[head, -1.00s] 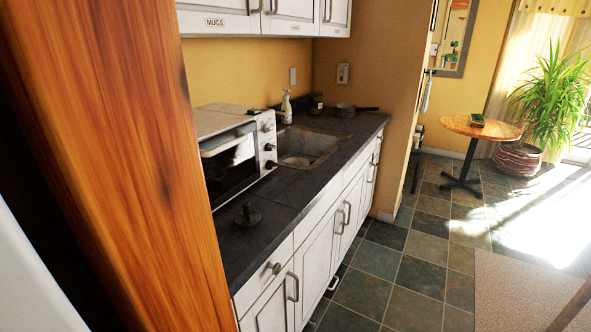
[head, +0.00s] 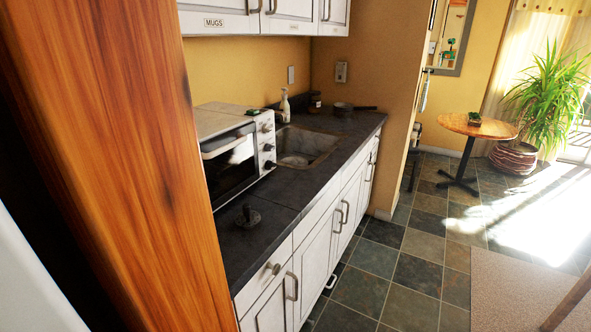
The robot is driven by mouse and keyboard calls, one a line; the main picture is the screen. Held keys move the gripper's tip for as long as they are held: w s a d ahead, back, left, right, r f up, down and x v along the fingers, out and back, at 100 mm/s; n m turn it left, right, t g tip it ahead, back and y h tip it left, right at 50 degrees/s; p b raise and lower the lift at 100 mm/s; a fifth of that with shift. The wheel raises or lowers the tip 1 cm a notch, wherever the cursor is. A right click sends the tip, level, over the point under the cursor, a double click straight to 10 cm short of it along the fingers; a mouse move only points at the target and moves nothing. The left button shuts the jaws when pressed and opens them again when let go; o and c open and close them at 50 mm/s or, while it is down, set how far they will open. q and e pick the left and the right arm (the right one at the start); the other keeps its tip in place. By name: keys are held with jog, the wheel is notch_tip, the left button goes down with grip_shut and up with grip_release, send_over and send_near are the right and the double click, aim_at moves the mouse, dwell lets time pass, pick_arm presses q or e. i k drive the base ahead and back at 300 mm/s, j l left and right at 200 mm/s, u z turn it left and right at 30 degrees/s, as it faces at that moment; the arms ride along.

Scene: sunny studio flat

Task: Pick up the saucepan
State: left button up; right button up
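A small dark saucepan (head: 343,109) stands at the far end of the dark kitchen counter (head: 300,180), past the sink. Its handle (head: 366,108) points to the right. It is small and distant in the head view. Neither of my grippers is in view.
A wooden panel (head: 120,150) fills the near left. A toaster oven (head: 228,150), a sink (head: 300,145), a soap bottle (head: 285,105) and a dark jar (head: 315,102) are on the counter. A round table (head: 478,127) stands farther off. The tiled floor (head: 400,260) beside the counter is clear.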

aim_at(340, 110)
jog(key=i+l+z, duration=0.4)
jog(key=i+z, duration=0.45)
jog(key=i, duration=0.2)
jog(key=i+l, duration=0.1)
jog(key=i, duration=1.6)
jog(key=l+z, duration=0.05)
jog(key=l, duration=0.05)
